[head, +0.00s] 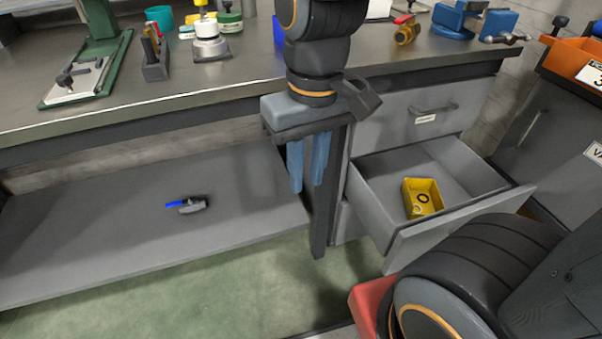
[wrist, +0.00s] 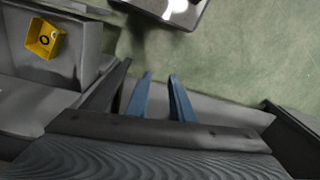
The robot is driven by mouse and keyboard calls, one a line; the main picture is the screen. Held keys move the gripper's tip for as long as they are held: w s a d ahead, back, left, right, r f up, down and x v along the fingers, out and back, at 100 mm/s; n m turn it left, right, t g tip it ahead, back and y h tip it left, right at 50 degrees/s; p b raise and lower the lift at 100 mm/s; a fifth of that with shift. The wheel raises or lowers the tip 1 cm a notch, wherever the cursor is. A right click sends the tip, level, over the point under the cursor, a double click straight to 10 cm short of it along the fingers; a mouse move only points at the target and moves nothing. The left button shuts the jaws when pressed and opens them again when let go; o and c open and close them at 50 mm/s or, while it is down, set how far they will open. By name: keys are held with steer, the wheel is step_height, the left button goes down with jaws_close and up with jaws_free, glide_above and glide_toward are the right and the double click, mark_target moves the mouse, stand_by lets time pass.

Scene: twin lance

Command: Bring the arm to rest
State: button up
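My gripper (head: 308,180) hangs straight down in front of the workbench, just left of the open drawer, in the head view. Its two blue fingers are a little apart with nothing between them. The wrist view shows the same blue fingers (wrist: 162,97) spread, with bare surfaces beyond them. My arm comes down from the top of the head view over the bench's front edge.
The open drawer (head: 380,195) holds a yellow bin (head: 422,198) with a dark ring in it. A small blue-and-grey tool (head: 187,205) lies on the lower shelf (head: 90,235). Tools and jars crowd the bench top (head: 245,72). Green floor lies in front.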

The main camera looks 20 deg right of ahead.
steer(key=shift+s+a+r, duration=0.3)
steer(key=shift+s+a, duration=0.35)
steer(key=shift+s, duration=0.2)
stand_by(0.3)
steer(key=d+r+m+p, duration=0.2)
steer(key=d+r+p, duration=0.7)
steer(key=p, duration=0.9)
steer(key=shift+d+r+m+h+p, duration=0.3)
steer(key=shift+r+p, duration=0.1)
steer(key=shift+r, duration=0.35)
steer(key=shift+a, duration=0.2)
